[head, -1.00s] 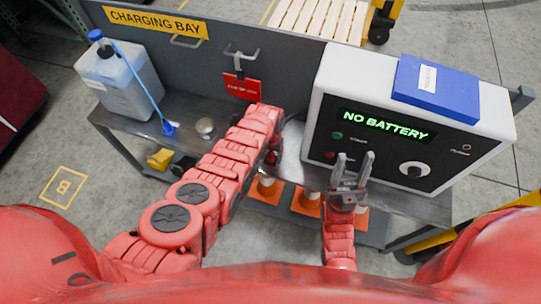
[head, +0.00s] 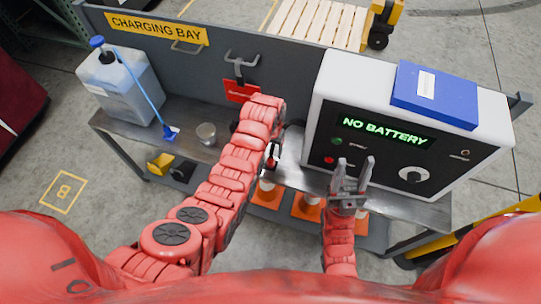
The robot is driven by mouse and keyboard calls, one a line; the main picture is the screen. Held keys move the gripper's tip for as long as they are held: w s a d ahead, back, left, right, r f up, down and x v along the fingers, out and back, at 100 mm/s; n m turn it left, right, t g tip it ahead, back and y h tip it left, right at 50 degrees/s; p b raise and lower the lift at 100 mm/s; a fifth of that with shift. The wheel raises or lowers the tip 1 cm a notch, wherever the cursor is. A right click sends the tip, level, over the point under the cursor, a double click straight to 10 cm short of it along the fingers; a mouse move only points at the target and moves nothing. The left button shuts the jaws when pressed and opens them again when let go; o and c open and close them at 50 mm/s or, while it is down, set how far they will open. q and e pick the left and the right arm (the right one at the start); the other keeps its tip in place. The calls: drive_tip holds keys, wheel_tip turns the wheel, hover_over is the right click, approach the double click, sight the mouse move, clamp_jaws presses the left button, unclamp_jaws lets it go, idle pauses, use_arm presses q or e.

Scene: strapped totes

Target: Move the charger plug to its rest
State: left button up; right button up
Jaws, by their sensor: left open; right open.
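The charger (head: 335,95) is a white box with a black front that reads "NO BATTERY". I cannot make out the charger plug; a short dark cable-like piece (head: 297,123) shows at the charger's left edge. A grey hook bracket (head: 241,60) on the back panel may be the rest, with a red tag (head: 240,92) hanging below it. My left gripper (head: 272,158) is open, mostly hidden by its own wrist, low over the bench left of the charger. My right gripper (head: 354,166) is open and empty, pointing up in front of the charger.
A jug (head: 122,88) with a blue-handled brush (head: 170,132) and a small cup (head: 206,134) stand on the bench's left. A blue binder (head: 434,95) lies on the charger. Orange cones (head: 307,207) stand below. A "CHARGING BAY" sign (head: 158,28) is on the panel.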

use_arm(q)
wheel_tip(320, 180, up, 10)
drive_tip(key=p, duration=0.2)
drive_tip(key=shift+f, duration=0.25)
